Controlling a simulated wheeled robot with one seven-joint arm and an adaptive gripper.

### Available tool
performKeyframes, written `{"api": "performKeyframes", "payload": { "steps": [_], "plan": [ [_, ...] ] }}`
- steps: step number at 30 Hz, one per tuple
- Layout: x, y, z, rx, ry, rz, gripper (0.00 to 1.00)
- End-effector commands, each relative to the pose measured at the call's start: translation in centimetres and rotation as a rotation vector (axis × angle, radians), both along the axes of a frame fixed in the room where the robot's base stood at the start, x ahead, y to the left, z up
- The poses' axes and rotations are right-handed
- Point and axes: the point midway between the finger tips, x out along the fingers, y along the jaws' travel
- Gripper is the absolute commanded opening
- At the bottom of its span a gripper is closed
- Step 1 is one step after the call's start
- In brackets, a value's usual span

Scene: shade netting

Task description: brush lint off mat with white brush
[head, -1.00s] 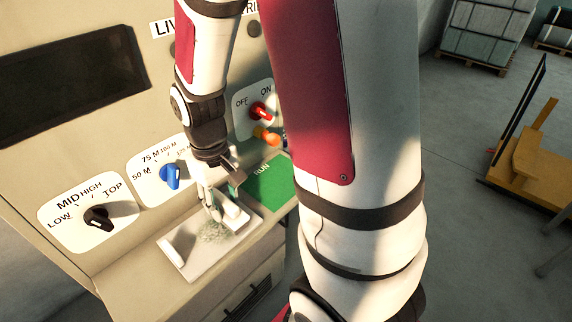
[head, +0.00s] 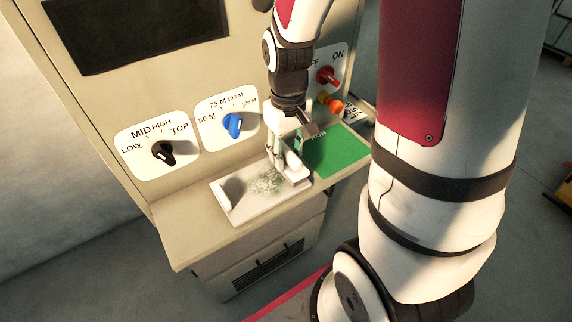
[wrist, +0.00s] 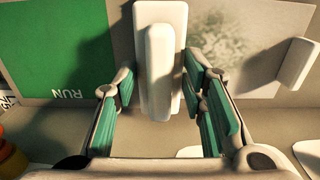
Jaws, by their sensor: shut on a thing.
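The pale mat (head: 246,210) lies on the ledge of the machine. A patch of grey-green lint (head: 263,182) covers its middle; the lint also shows in the wrist view (wrist: 222,38). The white brush (head: 298,171) is at the mat's right end, beside the lint. In the wrist view the brush (wrist: 160,60) is upright in the picture between my green-padded fingers, left of the lint. My gripper (head: 284,152) is shut on the brush. Whether the bristles touch the mat is hidden.
A white raised block (head: 225,196) edges the mat's left end. A green RUN pad (head: 342,152) lies right of the mat. Behind are a black knob (head: 163,152), a blue knob (head: 232,124), a red switch (head: 326,76) and an orange button (head: 336,104).

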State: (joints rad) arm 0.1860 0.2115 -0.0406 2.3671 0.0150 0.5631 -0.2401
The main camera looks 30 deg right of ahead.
Motion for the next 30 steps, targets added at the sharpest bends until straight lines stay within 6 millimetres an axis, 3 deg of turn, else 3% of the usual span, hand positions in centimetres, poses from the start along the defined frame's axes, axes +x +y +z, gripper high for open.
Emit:
{"api": "performKeyframes", "payload": {
  "steps": [15,30],
  "plan": [
    [0.0,0.2,0.0,0.0,0.0,0.001,0.0],
    [-0.1,2.9,-0.3,0.0,0.002,0.002,0.0]
  ]
}}
